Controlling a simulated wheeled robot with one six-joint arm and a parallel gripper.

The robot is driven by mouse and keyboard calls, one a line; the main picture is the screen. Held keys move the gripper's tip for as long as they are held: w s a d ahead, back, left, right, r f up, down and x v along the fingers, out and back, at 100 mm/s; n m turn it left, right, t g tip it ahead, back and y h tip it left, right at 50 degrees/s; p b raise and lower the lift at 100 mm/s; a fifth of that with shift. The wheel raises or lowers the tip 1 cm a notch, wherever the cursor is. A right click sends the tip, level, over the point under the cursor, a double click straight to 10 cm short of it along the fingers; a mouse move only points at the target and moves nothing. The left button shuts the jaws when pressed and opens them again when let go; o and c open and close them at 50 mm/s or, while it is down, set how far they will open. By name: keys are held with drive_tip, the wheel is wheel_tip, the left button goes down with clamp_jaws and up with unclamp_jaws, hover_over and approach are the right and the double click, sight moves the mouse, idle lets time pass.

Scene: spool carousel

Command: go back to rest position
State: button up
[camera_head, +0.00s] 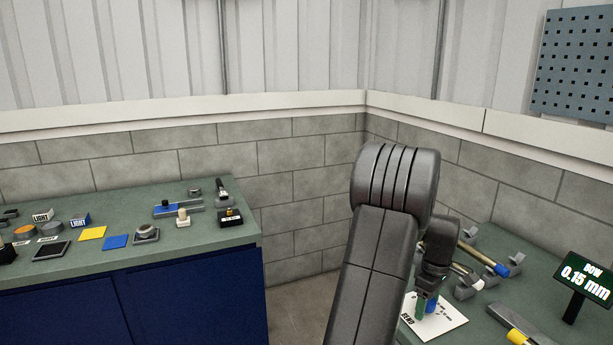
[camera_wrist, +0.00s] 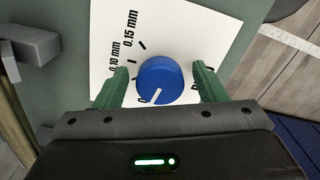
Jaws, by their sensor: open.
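My gripper (camera_wrist: 161,85) is open, its two green fingers on either side of a blue knob (camera_wrist: 160,74) with gaps showing between fingers and knob. The knob sits on a white dial card (camera_wrist: 190,25) marked 0.10 mm and 0.15 mm. Its white pointer line faces the lower left, near a 0 mark; other lettering is partly hidden by a finger. In the head view my gripper (camera_head: 427,304) points down over the card (camera_head: 449,325) on the right bench.
A small display (camera_head: 585,284) reads BOW 0.15 mm. Grey brackets hold a rod with a blue end (camera_head: 500,270) beside my gripper. The left bench (camera_head: 180,250) carries blocks, pads and small fixtures. A block wall stands behind; bare floor lies between the benches.

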drive_tip(key=m, duration=0.8)
drive_tip(key=shift+a+m+b, duration=0.1)
drive_tip(key=shift+m+b, duration=0.2)
drive_tip(key=shift+b, duration=0.1)
drive_tip(key=m, duration=0.4)
drive_tip(key=shift+a+m+b, duration=0.1)
drive_tip(key=shift+m+b, duration=0.2)
drive_tip(key=shift+m, duration=0.1)
drive_tip(key=shift+m+b, duration=0.35)
drive_tip(key=shift+m, duration=1.65)
